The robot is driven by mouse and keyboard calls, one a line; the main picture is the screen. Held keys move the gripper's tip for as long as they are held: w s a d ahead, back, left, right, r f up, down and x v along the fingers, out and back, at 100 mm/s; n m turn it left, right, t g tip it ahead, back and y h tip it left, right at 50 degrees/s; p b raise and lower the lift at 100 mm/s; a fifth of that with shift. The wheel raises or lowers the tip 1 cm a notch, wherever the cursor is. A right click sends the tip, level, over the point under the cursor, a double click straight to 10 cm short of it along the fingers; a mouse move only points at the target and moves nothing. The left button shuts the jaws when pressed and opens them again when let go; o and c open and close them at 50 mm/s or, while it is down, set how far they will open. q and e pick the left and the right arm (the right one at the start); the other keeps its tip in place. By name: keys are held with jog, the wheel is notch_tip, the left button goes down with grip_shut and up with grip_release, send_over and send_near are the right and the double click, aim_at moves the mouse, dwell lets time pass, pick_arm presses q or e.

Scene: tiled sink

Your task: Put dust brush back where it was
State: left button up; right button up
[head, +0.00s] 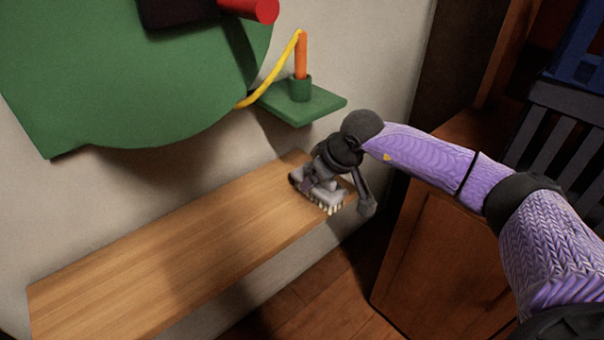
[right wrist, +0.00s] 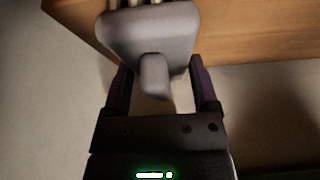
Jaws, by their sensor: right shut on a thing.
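The dust brush (head: 327,195) has a grey body with pale bristles along its lower edge. It is at the right end of a wooden shelf (head: 170,250), with its bristles toward the front edge. Whether it rests on the shelf or hangs just above it, I cannot tell. My right gripper (head: 325,180) is shut on the brush. In the right wrist view the grey brush (right wrist: 150,30) sits between the two dark fingers (right wrist: 160,85), its bristles at the top edge beside the wood. My left gripper is not in view.
A green wall panel (head: 130,80) hangs above the shelf. A small green ledge (head: 315,105) with an orange stick (head: 301,55) and a yellow cord (head: 270,80) is close above my right gripper. A wooden cabinet (head: 440,260) stands to the right. The shelf's middle and left are bare.

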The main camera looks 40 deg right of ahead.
aim_at(309, 163)
jog(key=w+b, duration=0.2)
jog(key=w, duration=0.2)
jog(key=shift+w+a+f+b, duration=0.15)
jog(key=shift+a+f+b, duration=0.05)
jog(key=shift+f+b, duration=0.2)
jog(key=shift+w+r, duration=0.1)
jog(key=shift+r, duration=0.3)
jog(key=shift+f, duration=0.25)
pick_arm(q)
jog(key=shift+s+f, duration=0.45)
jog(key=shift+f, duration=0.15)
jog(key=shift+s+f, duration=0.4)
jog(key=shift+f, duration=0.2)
pick_arm(e)
jog(key=o, duration=1.1)
